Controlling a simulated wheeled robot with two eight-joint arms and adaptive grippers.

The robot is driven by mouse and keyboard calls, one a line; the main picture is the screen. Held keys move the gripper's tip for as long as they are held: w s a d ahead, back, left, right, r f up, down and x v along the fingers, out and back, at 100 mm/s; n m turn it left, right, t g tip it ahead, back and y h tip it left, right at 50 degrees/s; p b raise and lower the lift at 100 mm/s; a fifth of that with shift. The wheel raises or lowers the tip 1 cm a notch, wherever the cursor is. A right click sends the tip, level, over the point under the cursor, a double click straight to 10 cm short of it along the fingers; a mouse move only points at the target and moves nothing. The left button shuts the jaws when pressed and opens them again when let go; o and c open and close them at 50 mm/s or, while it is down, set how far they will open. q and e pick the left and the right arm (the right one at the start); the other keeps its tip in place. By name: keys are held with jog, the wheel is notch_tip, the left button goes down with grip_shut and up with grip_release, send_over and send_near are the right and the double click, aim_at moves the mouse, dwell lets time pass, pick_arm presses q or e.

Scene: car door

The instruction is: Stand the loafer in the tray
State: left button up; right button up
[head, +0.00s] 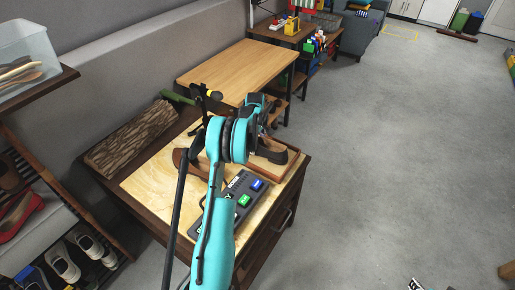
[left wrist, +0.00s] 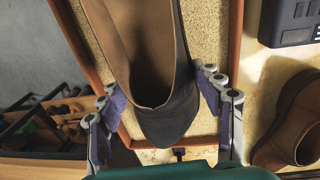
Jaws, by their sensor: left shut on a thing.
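The brown loafer (left wrist: 160,60), with a darker heel end, is between the fingers of my left gripper (left wrist: 163,100) in the left wrist view. The fingers are shut on its heel end from both sides. The loafer lies over the tray (left wrist: 215,25), which has a reddish-brown rim and a speckled tan floor. I cannot tell whether its sole touches the floor. In the head view the tray (head: 277,168) is at the right side of the cabinet top, partly hidden by my left arm. My right gripper is not in view.
A second brown shoe (left wrist: 292,125) stands beside the tray. A dark device with blue and green buttons (head: 242,192) lies on the cabinet top. A log (head: 130,137) lies at its left edge. A wooden table (head: 238,70) stands behind. Open floor is at right.

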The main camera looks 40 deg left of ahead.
pick_arm(q)
jog(key=shift+f, duration=0.65)
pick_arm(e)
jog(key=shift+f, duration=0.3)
pick_arm(q)
jog(key=shift+f, duration=0.15)
jog(key=o, duration=1.6)
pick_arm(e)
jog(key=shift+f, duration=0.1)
